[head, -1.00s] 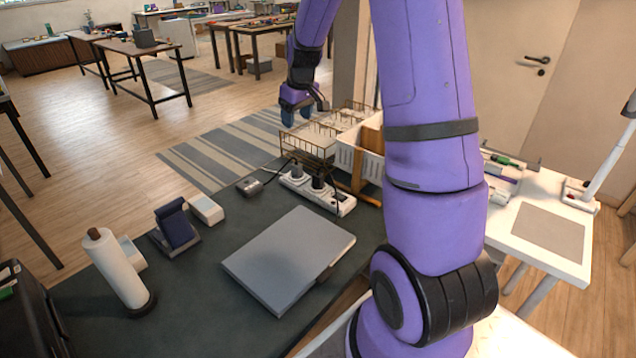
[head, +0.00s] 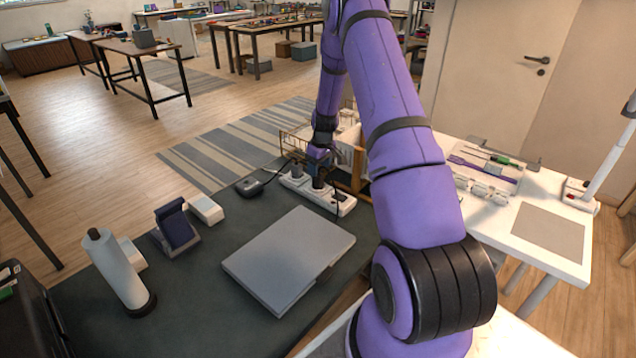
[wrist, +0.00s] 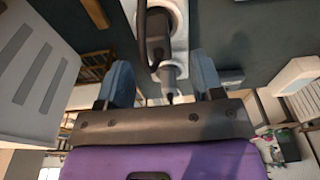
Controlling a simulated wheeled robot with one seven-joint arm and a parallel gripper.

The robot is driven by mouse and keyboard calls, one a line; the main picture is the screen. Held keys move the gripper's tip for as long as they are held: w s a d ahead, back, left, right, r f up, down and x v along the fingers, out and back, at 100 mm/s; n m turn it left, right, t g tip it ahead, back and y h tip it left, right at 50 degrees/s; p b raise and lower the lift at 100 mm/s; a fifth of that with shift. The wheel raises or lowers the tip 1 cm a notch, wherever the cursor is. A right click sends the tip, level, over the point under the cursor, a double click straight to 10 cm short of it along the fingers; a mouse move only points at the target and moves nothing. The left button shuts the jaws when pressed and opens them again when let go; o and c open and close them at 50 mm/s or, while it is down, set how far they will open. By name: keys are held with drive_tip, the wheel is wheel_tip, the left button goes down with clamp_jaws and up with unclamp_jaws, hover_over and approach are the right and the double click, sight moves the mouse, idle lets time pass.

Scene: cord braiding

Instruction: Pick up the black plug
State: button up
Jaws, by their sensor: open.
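The black plug (head: 318,184) sits upright in a white power strip (head: 342,206) on the dark table. It also shows in the wrist view (wrist: 157,32), with its black cord. A greyer plug (head: 297,169) stands beside it in the same strip, and a grey plug shows near the jaws in the wrist view (wrist: 169,75). My gripper (head: 319,158) is just above the black plug in the head view, pointing down. In the wrist view its blue fingers (wrist: 162,78) are apart, one on each side of the strip. Contact with a plug cannot be told.
A wire basket (head: 296,142) and a white bin stand close behind the strip. A black adapter (head: 249,186) with a cord lies to its left. A closed grey laptop (head: 288,258) lies in front. A paper roll (head: 117,268) stands at the left.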

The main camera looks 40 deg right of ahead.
sight(318, 179)
drive_tip(key=shift+w+f, duration=0.15)
drive_tip(key=shift+f, duration=0.95)
drive_tip(key=shift+w+f, duration=0.2)
drive_tip(key=shift+f, duration=0.85)
drive_tip(key=shift+w+f, duration=0.15)
drive_tip(key=shift+f, duration=0.95)
drive_tip(key=shift+c, duration=0.2)
clamp_jaws()
